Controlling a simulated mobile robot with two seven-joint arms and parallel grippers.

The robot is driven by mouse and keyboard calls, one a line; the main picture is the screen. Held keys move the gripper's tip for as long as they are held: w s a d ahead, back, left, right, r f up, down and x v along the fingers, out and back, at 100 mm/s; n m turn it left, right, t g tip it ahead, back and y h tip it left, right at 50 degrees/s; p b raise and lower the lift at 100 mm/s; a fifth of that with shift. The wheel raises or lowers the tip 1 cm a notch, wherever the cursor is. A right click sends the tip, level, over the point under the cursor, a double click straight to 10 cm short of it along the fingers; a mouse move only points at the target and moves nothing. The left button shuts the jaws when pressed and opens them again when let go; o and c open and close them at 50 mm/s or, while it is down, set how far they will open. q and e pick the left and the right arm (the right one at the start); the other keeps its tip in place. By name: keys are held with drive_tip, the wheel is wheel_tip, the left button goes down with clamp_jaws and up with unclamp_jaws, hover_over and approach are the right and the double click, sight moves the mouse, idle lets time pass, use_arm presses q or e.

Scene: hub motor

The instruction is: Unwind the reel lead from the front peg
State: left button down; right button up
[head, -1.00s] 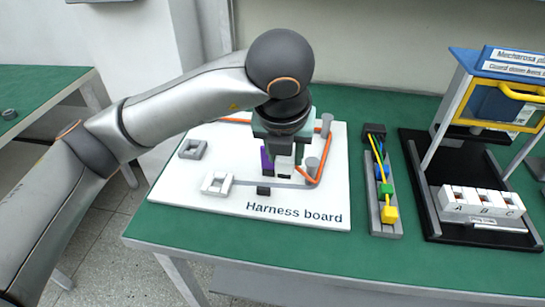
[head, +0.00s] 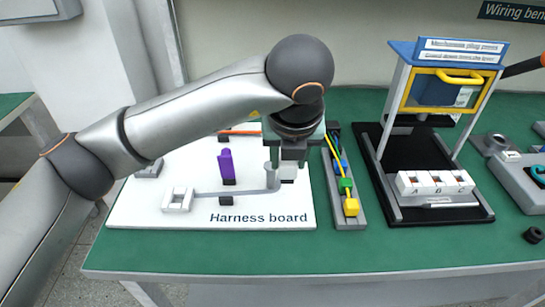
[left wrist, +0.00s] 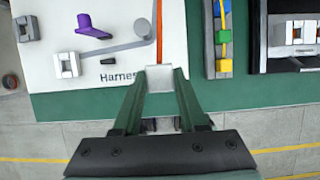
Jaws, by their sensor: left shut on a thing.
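My left gripper (head: 288,168) is above the right part of the harness board (head: 130,212), shut on a small white plug (left wrist: 159,72). In the left wrist view the orange reel lead (left wrist: 160,25) runs straight from the top edge down to this plug. It passes just right of the grey front peg (left wrist: 143,27), apart from it. In the head view the front peg (head: 272,176) stands beside the gripper, and only a back stretch of the lead (head: 242,132) shows. The rest is hidden behind my gripper. My right gripper is not in view.
A purple piece (head: 226,165) and a white open clip (head: 178,199) stand on the board. Right of it are a grey tray (head: 358,221) with coloured plugs and a black stand (head: 385,190) with a yellow-handled guard. The green table front (head: 230,258) is clear.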

use_arm(q)
drive_tip(key=w+d+p, duration=0.1)
drive_tip(key=w+d, duration=0.3)
drive_tip(key=w, duration=0.1)
drive_tip(key=shift+d, duration=0.25)
idle(0.3)
drive_tip(key=shift+w, duration=0.15)
drive_tip(key=w+p, duration=0.5)
drive_tip(key=w, duration=0.3)
drive_tip(key=shift+w+d, duration=0.25)
drive_tip(key=shift+w, duration=0.15)
